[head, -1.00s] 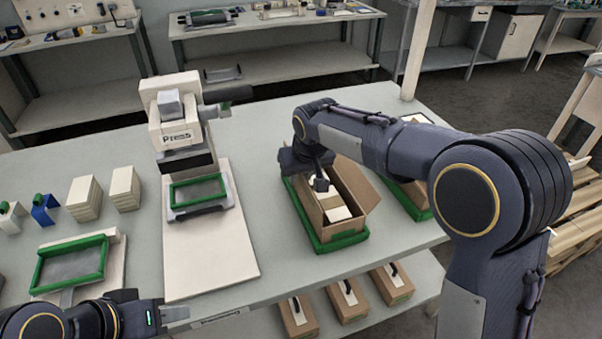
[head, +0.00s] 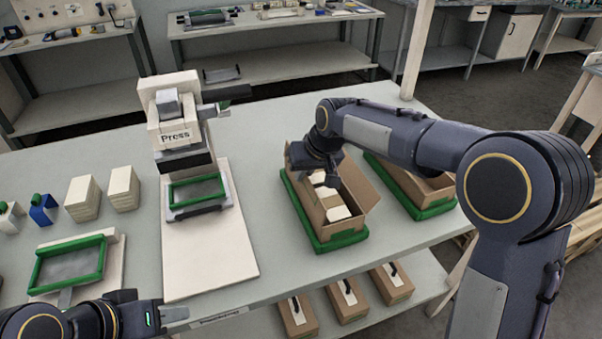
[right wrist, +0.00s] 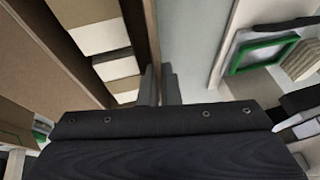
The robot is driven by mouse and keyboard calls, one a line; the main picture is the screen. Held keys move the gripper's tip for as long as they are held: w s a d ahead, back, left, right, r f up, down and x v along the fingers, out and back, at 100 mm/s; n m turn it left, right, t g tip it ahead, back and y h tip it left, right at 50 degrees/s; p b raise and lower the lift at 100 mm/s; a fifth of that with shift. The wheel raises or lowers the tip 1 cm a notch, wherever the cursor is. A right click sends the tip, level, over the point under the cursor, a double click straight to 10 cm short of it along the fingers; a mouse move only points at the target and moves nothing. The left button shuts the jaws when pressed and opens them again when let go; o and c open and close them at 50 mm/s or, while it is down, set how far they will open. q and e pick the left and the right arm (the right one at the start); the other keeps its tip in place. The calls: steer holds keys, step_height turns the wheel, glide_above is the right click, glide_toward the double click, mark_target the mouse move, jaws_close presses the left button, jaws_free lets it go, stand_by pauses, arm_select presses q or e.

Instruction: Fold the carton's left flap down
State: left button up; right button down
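The open brown carton (head: 341,230) stands in a green-rimmed tray (head: 345,241) on the table. Pale blocks lie inside it, and its right flap (head: 360,185) stands up and leans outward. In the right wrist view, the carton's left edge (right wrist: 142,30) runs up to my fingers. My right gripper (right wrist: 160,85) is over that edge, its two fingers close together with a narrow gap. I cannot tell whether they touch the cardboard. In the head view my right wrist hides part of the left flap. My left gripper (head: 176,313) is low at the table's front edge, away from the carton.
A press (head: 180,135) on a white board stands left of the carton. A second carton in a green tray (head: 432,211) is to the right. A green frame (head: 68,263) and pale stacked blocks (head: 83,199) are at the left. Several packed cartons sit on the shelf below.

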steer(key=shift+w+d+f+m+g+y+b, duration=0.1)
steer(key=shift+d+f+m+g+y+b, duration=0.15)
steer(key=shift+y+b, duration=0.35)
steer(key=shift+w+d+m+g+y+b, duration=0.15)
steer(key=shift+d+y+b, duration=0.15)
steer(key=shift+y, duration=0.5)
steer(key=shift+w+d+f+m+g+y+b, duration=0.1)
steer(key=shift+d+f+g+y+b, duration=0.1)
steer(key=shift+d+y+b, duration=0.35)
steer(key=shift+a+y, duration=0.2)
steer(key=shift+y, duration=0.15)
steer(key=shift+r, duration=0.1)
steer(key=c, duration=1.6)
jaws_free()
steer(key=shift+c, duration=0.2)
steer(key=v, duration=0.7)
steer(key=shift+d+r, duration=0.25)
steer(key=shift+r, duration=0.05)
steer(key=shift+s, duration=0.15)
